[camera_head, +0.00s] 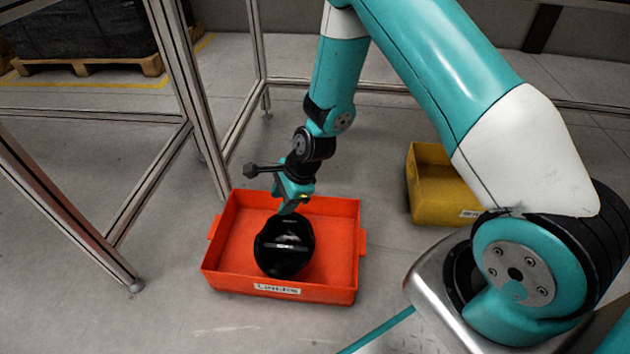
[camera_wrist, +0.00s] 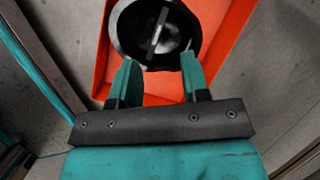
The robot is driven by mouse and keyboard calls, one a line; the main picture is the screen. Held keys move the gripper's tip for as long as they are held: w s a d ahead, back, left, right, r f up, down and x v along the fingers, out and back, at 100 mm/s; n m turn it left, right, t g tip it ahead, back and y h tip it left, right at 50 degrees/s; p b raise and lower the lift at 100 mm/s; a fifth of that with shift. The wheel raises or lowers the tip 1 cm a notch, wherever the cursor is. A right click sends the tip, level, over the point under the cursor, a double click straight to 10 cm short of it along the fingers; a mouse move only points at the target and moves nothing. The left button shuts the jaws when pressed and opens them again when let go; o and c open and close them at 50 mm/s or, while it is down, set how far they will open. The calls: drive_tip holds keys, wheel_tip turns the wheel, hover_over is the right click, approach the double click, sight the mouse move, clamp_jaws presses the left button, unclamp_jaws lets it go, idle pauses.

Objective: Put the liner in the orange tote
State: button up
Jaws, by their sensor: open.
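The black liner (camera_head: 284,247) lies inside the orange tote (camera_head: 335,280), near its middle, with a light grey strip across its top. The tote sits on the floor and has a "LINERS" label on its front wall. My gripper (camera_head: 289,211) is above the tote, just behind and over the liner. In the wrist view the liner (camera_wrist: 130,30) is ahead of the teal fingers of my gripper (camera_wrist: 159,62). The fingers stand apart with nothing held between them. Whether a fingertip touches the liner's edge I cannot tell.
A yellow tote (camera_head: 436,184) stands on the floor to the right, partly behind my arm. A metal frame (camera_head: 190,100) with upright posts stands at the left, close to the orange tote. A pallet (camera_head: 90,65) with a dark wrapped load is at the back left.

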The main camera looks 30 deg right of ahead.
drive_tip(key=s+a+r+n, duration=0.2)
drive_tip(key=s+r+n, duration=0.1)
drive_tip(key=r+n, duration=0.3)
drive_tip(key=s+a+r+n+g, duration=0.1)
drive_tip(key=s+r+n, duration=0.2)
drive_tip(key=r, duration=0.5)
drive_tip(key=s+a+r+n, duration=0.25)
drive_tip(key=r+n, duration=0.25)
drive_tip(key=r, duration=0.3)
drive_tip(key=s+d+r+n, duration=0.1)
drive_tip(key=s+r+n, duration=0.3)
drive_tip(key=s+n, duration=0.2)
drive_tip(key=s+d+r+n+g, duration=0.1)
drive_tip(key=s+r+n, duration=0.3)
drive_tip(key=s+n, duration=0.2)
drive_tip(key=s, duration=0.2)
drive_tip(key=shift+s+r, duration=0.4)
